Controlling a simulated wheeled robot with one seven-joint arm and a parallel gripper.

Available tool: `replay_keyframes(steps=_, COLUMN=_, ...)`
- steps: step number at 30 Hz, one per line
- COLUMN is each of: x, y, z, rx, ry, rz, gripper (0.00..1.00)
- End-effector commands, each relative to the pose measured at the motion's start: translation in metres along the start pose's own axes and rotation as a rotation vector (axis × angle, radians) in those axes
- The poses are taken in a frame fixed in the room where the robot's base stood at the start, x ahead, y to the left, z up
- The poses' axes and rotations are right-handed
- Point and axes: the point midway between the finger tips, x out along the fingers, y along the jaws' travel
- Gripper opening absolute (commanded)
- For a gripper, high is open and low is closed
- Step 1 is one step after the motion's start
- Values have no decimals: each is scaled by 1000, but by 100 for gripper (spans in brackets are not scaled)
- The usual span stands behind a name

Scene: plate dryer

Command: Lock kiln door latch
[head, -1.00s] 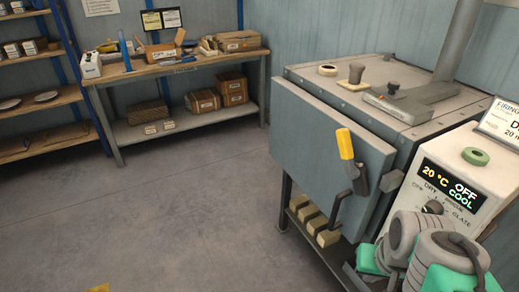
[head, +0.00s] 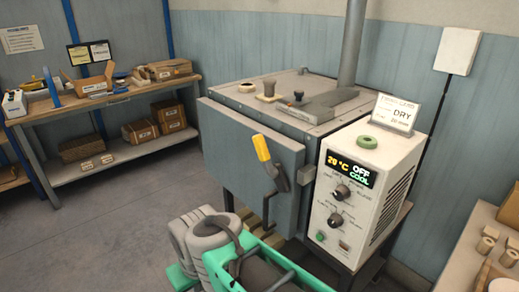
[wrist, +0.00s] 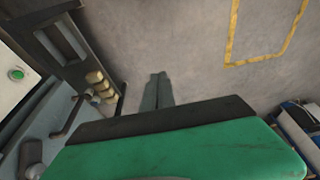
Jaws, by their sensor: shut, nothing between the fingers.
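The kiln (head: 290,120) stands in the middle of the head view with its blue-grey door (head: 235,150) facing front left. The door lies against or close to the body; I cannot tell whether it is fully seated. The latch lever (head: 262,148) at the door's right edge has a yellow grip pointing up and slightly left on a dark pivot. A dark bent door handle (head: 268,208) hangs below it. In the wrist view my gripper (wrist: 158,76) is shut and empty, its grey fingers together over the floor, apart from the kiln. My grey and green arm covers the kiln's lower front in the head view.
A white control box (head: 360,195) showing "20 °C OFF COOL" adjoins the kiln's right side. Pale bricks (wrist: 98,85) lie on the kiln stand's lower shelf. A workbench (head: 110,105) with boxes stands back left, another table (head: 465,265) front right. Floor left of the kiln is clear.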

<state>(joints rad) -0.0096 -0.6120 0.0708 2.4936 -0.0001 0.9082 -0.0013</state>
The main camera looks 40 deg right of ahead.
Motion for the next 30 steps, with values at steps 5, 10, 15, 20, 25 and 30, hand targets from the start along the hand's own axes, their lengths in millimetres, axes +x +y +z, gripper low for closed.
replay_keyframes(steps=5, x=-2, y=3, z=-6, rx=-16, ry=6, rz=-4, gripper=0)
replay_keyframes(steps=10, x=-22, y=38, z=-62, rx=-232, ry=99, rz=-40, gripper=0)
replay_keyframes(steps=15, x=-64, y=137, z=-137, rx=-658, ry=321, rz=6, gripper=0)
replay_keyframes(steps=20, x=-120, y=259, z=-153, rx=-1068, ry=513, rz=215, gripper=0)
replay_keyframes(steps=25, x=-174, y=346, z=-121, rx=-1381, ry=593, rz=477, gripper=0)
replay_keyframes(steps=30, x=-194, y=368, z=-103, rx=-1499, ry=603, rz=583, gripper=0)
